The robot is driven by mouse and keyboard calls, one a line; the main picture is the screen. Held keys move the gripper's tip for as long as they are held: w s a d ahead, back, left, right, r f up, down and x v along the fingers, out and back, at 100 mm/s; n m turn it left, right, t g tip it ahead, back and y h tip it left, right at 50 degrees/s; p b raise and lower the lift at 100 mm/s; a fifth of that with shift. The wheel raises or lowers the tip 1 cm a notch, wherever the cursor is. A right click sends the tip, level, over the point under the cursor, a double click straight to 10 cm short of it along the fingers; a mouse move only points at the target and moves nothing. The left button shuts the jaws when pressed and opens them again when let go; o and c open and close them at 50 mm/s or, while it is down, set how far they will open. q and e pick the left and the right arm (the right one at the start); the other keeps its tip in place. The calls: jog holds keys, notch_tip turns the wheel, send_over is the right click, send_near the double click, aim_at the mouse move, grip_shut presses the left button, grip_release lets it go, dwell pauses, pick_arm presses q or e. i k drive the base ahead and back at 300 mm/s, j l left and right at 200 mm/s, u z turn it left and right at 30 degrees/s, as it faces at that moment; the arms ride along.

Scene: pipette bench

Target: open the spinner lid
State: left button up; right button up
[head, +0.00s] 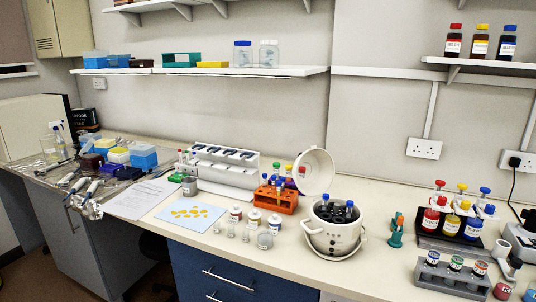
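The spinner (333,239) is a small white rounded pot on the front part of the bench, right of the middle. Its white round lid (315,171) stands raised at the back left of the rim, tilted up, so the spinner is open. Inside is a dark rotor (334,213) with blue-capped tubes in it. A thin handle loops around the lower body. Neither of my grippers shows in this view.
An orange tube rack (276,200) stands close behind and left of the spinner. Small jars (254,217) stand to its left. A teal holder (396,232) and bottle racks (451,222) are to its right. Bench space just right of the spinner is clear.

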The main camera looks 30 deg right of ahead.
aim_at(322, 176)
jog(key=i+j+z, duration=0.1)
jog(key=z, duration=0.3)
jog(key=i+j+z, duration=0.2)
jog(key=z, duration=0.2)
